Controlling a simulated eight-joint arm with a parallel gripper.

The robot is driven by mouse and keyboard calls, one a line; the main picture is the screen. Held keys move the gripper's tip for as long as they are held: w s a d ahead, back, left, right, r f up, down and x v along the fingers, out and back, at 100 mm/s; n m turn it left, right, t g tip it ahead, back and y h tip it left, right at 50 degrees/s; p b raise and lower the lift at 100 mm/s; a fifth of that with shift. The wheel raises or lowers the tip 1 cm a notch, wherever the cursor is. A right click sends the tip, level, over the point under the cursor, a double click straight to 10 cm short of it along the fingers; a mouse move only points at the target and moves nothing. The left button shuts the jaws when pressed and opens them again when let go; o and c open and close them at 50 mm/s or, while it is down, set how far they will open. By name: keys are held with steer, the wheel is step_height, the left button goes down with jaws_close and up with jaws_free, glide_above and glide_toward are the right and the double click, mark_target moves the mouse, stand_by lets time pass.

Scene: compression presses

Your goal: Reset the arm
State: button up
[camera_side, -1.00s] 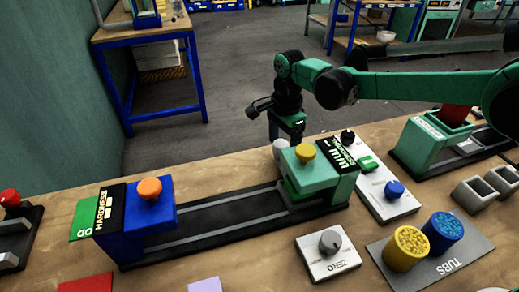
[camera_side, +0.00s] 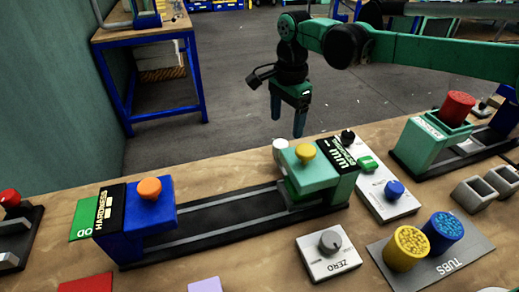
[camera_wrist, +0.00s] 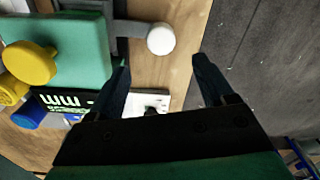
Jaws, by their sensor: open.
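My gripper (camera_side: 287,124) hangs over the back edge of the bench in the side view, above and behind the mint press head (camera_side: 318,180) with the yellow knob (camera_side: 305,151). In the wrist view my gripper (camera_wrist: 163,75) is open, with nothing between its fingers. There the press's white knob (camera_wrist: 161,39) and the yellow knob (camera_wrist: 28,62) lie ahead and to the left, clear of the fingers. The press's blue end block (camera_side: 150,205) with an orange knob (camera_side: 150,188) stands at the left end of the rail.
A dial box marked ZERO (camera_side: 328,253) and yellow (camera_side: 406,249) and blue (camera_side: 442,232) tubs stand in front. A white panel with a blue knob (camera_side: 394,189) sits beside the press. A second press (camera_side: 430,144) with a red cylinder stands at right. Open floor lies behind the bench.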

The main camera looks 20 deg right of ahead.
steer(key=s+d+r+n+t, duration=0.4)
steer(key=s+d+r+n, duration=0.3)
steer(key=s+d+n, duration=0.15)
steer(key=s+d+f+n+t, duration=0.3)
steer(key=s+d+n, duration=0.3)
steer(key=s, duration=0.2)
steer(key=shift+s, duration=0.25)
